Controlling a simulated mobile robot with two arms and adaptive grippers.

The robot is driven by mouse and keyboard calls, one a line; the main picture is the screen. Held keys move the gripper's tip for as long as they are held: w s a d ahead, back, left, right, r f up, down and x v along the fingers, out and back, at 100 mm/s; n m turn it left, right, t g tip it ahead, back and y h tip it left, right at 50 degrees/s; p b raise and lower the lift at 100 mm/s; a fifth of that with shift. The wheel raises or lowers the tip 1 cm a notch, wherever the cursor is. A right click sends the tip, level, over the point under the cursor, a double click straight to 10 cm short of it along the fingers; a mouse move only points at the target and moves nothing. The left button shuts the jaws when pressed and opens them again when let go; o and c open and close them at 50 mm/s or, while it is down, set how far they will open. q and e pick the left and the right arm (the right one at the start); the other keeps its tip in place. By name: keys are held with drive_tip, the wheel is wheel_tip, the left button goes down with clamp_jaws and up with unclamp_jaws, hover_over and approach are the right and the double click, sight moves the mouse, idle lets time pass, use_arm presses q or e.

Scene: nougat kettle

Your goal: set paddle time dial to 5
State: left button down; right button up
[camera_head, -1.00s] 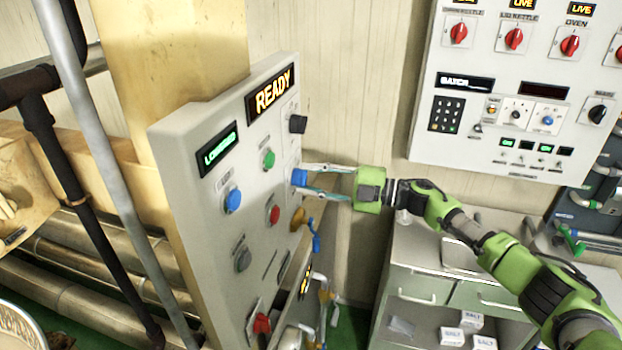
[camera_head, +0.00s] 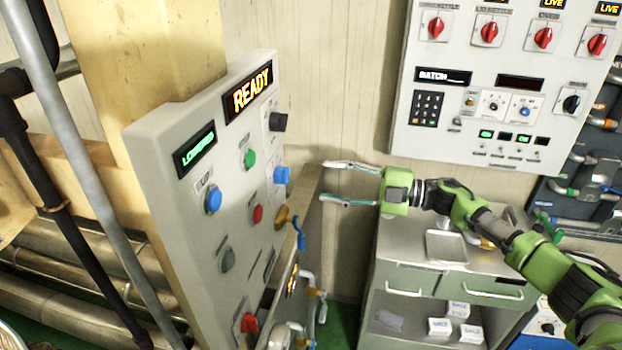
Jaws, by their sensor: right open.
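A grey control panel (camera_head: 165,150) with a lit READY sign stands left of centre. On its right side are a blue dial (camera_head: 281,175) and, above it, a black dial (camera_head: 278,122). Their labels and scales are too small to read, so I cannot tell which is the paddle time dial or its setting. My right gripper (camera_head: 324,180) is open and empty, to the right of the blue dial, its fingers pointing left at about that height. A gap shows between the fingertips and the dial. My left gripper is not in view.
The panel also has blue (camera_head: 213,200), green (camera_head: 249,158) and red (camera_head: 257,213) buttons, and a yellow-and-blue valve handle (camera_head: 297,232) sticking out below the dial. A wall panel (camera_head: 470,80) with red knobs hangs at the right above a cabinet (camera_head: 400,265). Pipes run at left.

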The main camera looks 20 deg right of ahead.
drive_tip(key=shift+v, duration=1.2)
